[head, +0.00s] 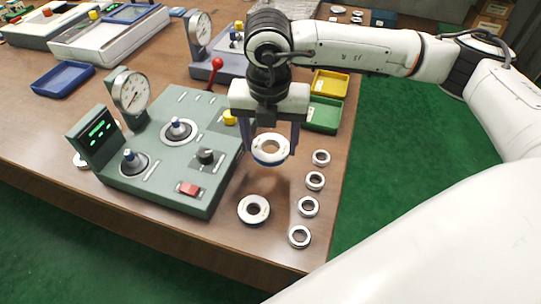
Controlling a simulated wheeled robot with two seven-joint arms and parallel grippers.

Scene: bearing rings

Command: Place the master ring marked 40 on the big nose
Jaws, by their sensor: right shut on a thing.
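My right gripper (272,147) is shut on a pale master ring (270,160) with a blue band. It holds the ring above the table, right of the green gauge bench (195,182); the ring's mark is not legible. A second large ring (243,212) lies on the table below it. The bench carries two upright noses, one toward the back (178,127) and one at the front left (130,158), each on a round base. Both noses are bare. I cannot tell for sure which is the bigger. My left gripper is not in view.
Several small bearing rings (299,243) lie in a row along the table's right edge. A dial gauge (131,92), a display (93,138) and a red-knobbed lever (216,66) stand up around the bench. Yellow (330,83) and green (324,115) trays sit behind the gripper.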

